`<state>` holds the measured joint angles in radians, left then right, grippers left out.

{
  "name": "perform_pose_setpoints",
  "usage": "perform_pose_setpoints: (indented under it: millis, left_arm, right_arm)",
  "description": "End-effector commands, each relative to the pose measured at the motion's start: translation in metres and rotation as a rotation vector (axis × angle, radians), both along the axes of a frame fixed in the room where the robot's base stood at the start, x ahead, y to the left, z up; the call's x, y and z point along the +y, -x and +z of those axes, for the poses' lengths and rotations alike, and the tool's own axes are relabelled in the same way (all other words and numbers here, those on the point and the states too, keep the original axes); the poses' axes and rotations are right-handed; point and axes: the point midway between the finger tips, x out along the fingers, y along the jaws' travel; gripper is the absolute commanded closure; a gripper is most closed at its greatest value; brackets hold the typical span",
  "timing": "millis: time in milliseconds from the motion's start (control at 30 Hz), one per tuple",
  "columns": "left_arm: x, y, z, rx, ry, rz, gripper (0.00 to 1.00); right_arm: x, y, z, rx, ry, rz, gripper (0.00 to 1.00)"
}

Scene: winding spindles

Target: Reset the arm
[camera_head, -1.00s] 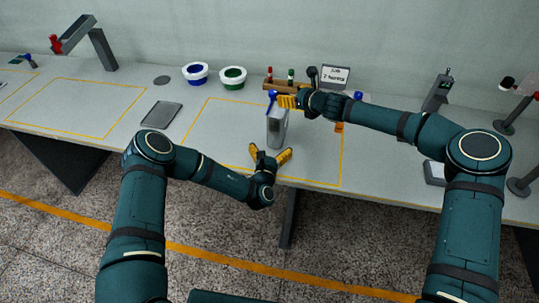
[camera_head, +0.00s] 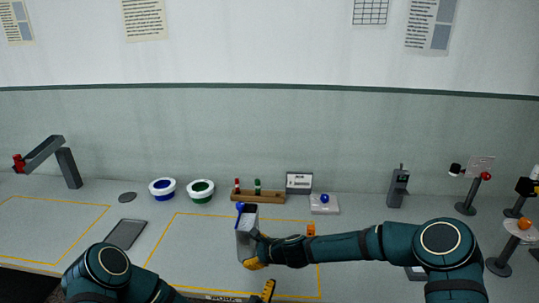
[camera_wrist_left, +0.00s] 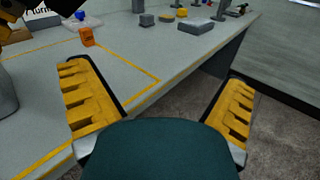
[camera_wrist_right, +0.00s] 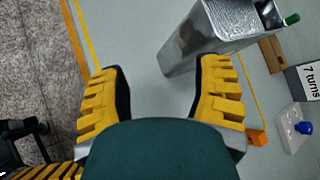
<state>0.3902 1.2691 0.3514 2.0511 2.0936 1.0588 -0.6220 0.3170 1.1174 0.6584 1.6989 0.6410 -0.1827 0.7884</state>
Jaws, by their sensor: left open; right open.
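My left gripper (camera_head: 264,292) is mostly cut off at the bottom of the head view. The left wrist view shows its fingers (camera_wrist_left: 162,98) wide apart and empty, near the table's front edge.
Behind the box stand a wooden rack (camera_head: 258,197), a sign (camera_head: 299,182) and a blue-button unit (camera_head: 324,203). An orange block (camera_head: 311,229) lies right of the box. The left outlined area (camera_head: 45,230) is clear.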

Motion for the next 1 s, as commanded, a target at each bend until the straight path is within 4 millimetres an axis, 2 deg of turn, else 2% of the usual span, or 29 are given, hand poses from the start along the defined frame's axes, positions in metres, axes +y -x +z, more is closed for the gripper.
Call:
perform_pose_setpoints:
  millis: [33,100,233,400,500,633,800,900,1000]
  left_arm:
    - [-0.01,0.024,-0.005,-0.007,-0.045,-0.122,0.0]
    - [-0.018,0.058,-0.014,-0.016,-0.12,-0.289,0.0]
    - [-0.017,0.119,-0.036,-0.043,-0.288,-0.57,0.0]
    - [0.014,0.18,-0.072,-0.109,-0.56,-0.874,0.0]
    - [0.043,0.202,-0.093,-0.173,-0.737,-1.01,0.0]
    - [0.082,0.213,-0.115,-0.288,-0.974,-1.14,0.0]
    - [0.126,0.202,-0.129,-0.501,-1.267,-1.215,0.0]
    - [0.141,0.188,-0.129,-0.637,-1.399,-1.212,0.0]
    - [0.148,0.176,-0.125,-0.757,-1.487,-1.191,0.0]
  right_arm:
    - [-0.002,0.016,-0.016,-0.024,0.069,0.059,0.36]
    - [-0.007,0.036,-0.034,-0.061,0.16,0.141,0.36]
    - [-0.02,0.073,-0.066,-0.124,0.318,0.297,0.36]
    - [-0.044,0.122,-0.101,-0.197,0.498,0.506,0.36]
    - [-0.061,0.151,-0.119,-0.236,0.59,0.631,0.36]
    - [-0.084,0.19,-0.137,-0.284,0.695,0.797,0.36]
    - [-0.114,0.241,-0.154,-0.342,0.799,1.011,0.36]
    - [-0.129,0.266,-0.159,-0.371,0.84,1.118,0.36]
    - [-0.14,0.286,-0.161,-0.394,0.865,1.199,0.36]
